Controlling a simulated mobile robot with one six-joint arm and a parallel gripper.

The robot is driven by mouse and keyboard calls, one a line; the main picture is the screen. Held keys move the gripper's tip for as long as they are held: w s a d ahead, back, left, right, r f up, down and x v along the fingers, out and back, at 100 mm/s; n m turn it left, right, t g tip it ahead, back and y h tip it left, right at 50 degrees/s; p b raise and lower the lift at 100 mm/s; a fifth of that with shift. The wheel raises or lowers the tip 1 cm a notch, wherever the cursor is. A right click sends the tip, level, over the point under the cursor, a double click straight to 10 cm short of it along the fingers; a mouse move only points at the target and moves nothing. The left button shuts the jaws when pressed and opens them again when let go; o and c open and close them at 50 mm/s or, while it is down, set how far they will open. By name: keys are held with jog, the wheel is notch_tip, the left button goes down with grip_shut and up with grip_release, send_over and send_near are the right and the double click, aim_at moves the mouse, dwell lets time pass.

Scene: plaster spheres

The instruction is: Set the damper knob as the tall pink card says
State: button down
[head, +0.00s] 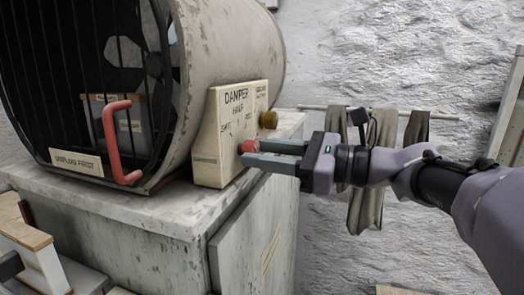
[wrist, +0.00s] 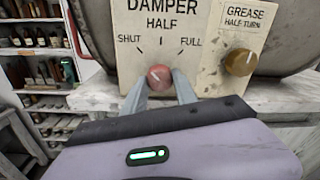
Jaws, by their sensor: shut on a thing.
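The damper knob (wrist: 159,77) is a small round red knob on a cream panel (wrist: 205,70) lettered DAMPER, with marks for SHUT, HALF and FULL above it. A faint pale line on the knob seems to lean up and left, between SHUT and HALF, but it is too small to be sure. My gripper (head: 248,153) reaches in from the right and is shut on the knob, one finger on each side; the knob also shows in the head view (head: 244,146). No tall pink card shows in either view.
A brass grease knob (wrist: 240,62) marked HALF-TURN sits close to the right on the same panel. The panel stands against a drum-shaped fan housing (head: 225,45) with a red handle (head: 110,130) on its grille. Grey cloths (head: 375,150) hang from a rail behind my arm.

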jog(key=shift+r+m+p, duration=0.25)
jog(key=shift+m+p, duration=0.65)
jog(key=shift+p, duration=0.35)
jog(key=m+p, duration=0.3)
jog(key=p, duration=0.1)
jog(key=m+p, duration=0.2)
jog(key=p, duration=0.1)
jog(key=shift+m, duration=0.3)
jog(key=shift+f+m+p, duration=0.15)
jog(key=shift+m+p, duration=0.25)
jog(key=shift+p, duration=0.35)
jog(key=c, duration=1)
grip_release()
jog(key=shift+o, duration=0.2)
jog(key=shift+s, duration=0.1)
